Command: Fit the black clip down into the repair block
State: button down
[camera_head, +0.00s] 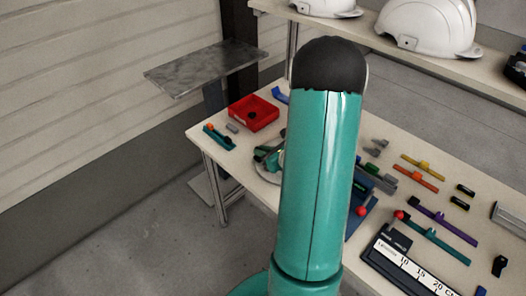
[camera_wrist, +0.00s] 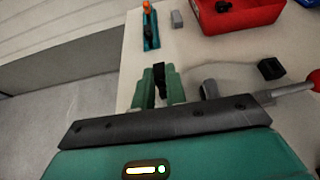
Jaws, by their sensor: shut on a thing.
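My gripper (camera_wrist: 161,84) shows in the wrist view with its two green fingers closed on a small black clip (camera_wrist: 159,77). The clip stands between the fingertips, above the pale table near its left edge; its lower end is hidden. In the head view my arm covers the middle of the table, and only part of my gripper (camera_head: 267,157) shows left of it. I cannot tell for sure which thing is the repair block. Grey blocks (camera_head: 378,178) sit on a dark blue fixture, partly behind my arm.
A red bin (camera_head: 253,113) stands at the back left, near a teal tool (camera_head: 217,137). A red-tipped handle (camera_wrist: 298,88) and a small black block (camera_wrist: 271,68) lie right of my gripper in the wrist view. Coloured strips (camera_head: 442,219) and a ruled panel (camera_head: 412,268) fill the right side.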

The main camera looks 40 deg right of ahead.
jog(key=shift+f, duration=0.45)
dwell(0.3)
jog(key=shift+r, duration=0.45)
jog(key=shift+r, duration=0.15)
notch_tip(320, 180, up, 7)
jog(key=w+a+n+y, duration=0.1)
jog(key=w+a, duration=0.3)
jog(key=a, duration=0.6)
jog(key=w+a+r+n+y, duration=0.1)
jog(key=w+a, duration=0.3)
jog(key=a, duration=0.6)
jog(key=w+a+r+n+y, duration=0.1)
jog(key=w+a, duration=0.3)
jog(key=a, duration=0.7)
jog(key=shift+w+g+y, duration=0.25)
jog(key=shift+g+y, duration=0.05)
jog(key=shift+g, duration=0.1)
jog(key=shift+r, duration=0.1)
